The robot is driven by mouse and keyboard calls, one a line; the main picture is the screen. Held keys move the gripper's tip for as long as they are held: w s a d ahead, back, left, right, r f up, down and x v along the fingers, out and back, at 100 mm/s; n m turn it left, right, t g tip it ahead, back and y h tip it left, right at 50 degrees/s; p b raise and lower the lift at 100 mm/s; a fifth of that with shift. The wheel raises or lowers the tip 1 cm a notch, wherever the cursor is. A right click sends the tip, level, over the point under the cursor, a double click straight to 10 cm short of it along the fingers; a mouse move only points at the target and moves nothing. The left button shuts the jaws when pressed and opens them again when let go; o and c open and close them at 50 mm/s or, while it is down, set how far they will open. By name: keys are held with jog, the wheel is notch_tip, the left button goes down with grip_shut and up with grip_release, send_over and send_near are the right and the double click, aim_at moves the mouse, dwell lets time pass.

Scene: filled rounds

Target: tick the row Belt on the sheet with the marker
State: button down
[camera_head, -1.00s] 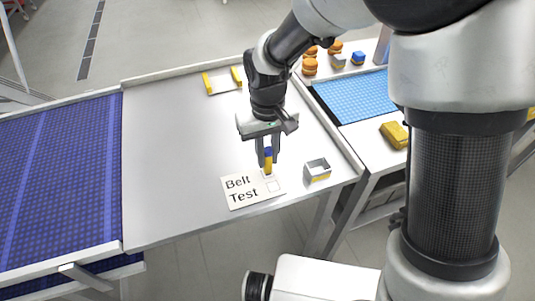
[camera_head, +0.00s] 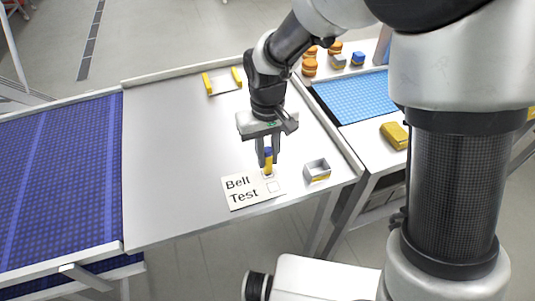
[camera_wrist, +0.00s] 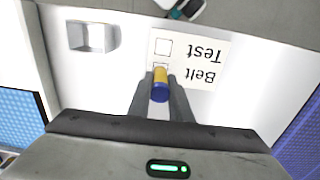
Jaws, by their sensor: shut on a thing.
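The white sheet (camera_head: 241,202) lies on the grey table with the rows Belt and Test and a box beside each. The marker (camera_head: 267,160), yellow with a blue end, stands upright at the Belt row's box. My gripper (camera_head: 268,162) is shut on the marker. In the wrist view the marker (camera_wrist: 160,86) sits between my gripper's fingers (camera_wrist: 160,92) and covers part of the Belt box on the sheet (camera_wrist: 190,50). The Test box shows empty. I cannot tell whether the tip touches the paper, and no mark is visible.
A small open square holder (camera_head: 317,169) stands right of the sheet; it also shows in the wrist view (camera_wrist: 93,37). A yellow-ended tray (camera_head: 222,81) lies at the back. A blue conveyor belt (camera_head: 55,170) is left. A side table holds a blue mat (camera_head: 352,97) and a yellow block (camera_head: 394,135).

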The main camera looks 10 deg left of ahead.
jog(key=shift+r+p, duration=2.3)
jog(key=shift+r, duration=1.1)
